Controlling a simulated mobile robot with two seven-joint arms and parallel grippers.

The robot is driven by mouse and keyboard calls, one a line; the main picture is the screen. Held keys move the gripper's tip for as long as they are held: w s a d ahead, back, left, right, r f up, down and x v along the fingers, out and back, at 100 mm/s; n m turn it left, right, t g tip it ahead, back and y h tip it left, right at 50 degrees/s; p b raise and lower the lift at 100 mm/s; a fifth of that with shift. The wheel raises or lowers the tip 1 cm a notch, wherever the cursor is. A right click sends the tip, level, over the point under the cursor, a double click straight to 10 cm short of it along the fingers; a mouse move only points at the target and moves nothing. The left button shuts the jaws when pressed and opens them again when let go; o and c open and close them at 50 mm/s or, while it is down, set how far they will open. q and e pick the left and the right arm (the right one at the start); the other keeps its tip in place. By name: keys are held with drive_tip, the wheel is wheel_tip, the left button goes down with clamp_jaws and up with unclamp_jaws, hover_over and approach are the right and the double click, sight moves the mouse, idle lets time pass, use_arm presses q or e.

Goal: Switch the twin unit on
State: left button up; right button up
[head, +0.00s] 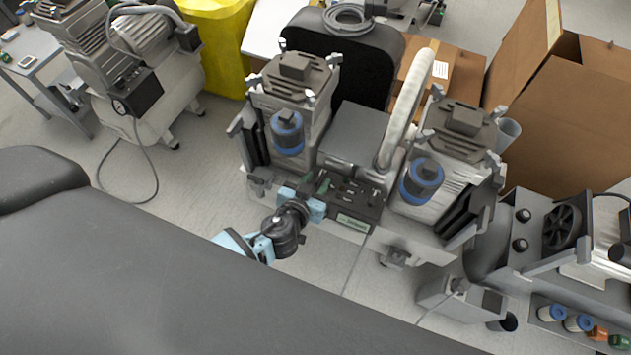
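The twin unit has two grey compressor heads with blue filter caps, the left head (290,105) and the right head (440,160), with a dark control panel (350,195) low between them. The panel carries several small switches, too small to read their positions. My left gripper (318,192) is at the panel's left end, touching it or very close. Its fingertips are small and partly hidden by the gripper body, so I cannot tell whether it is open or shut. My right gripper is not in view.
Another compressor (125,75) stands at the upper left, with a yellow bin (222,45) behind it. An open cardboard box (575,115) is at the upper right. A further machine (560,235) and a tray of bottles (580,328) are at the right. Floor shows left of the twin unit.

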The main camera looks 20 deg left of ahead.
use_arm(q)
clamp_jaws()
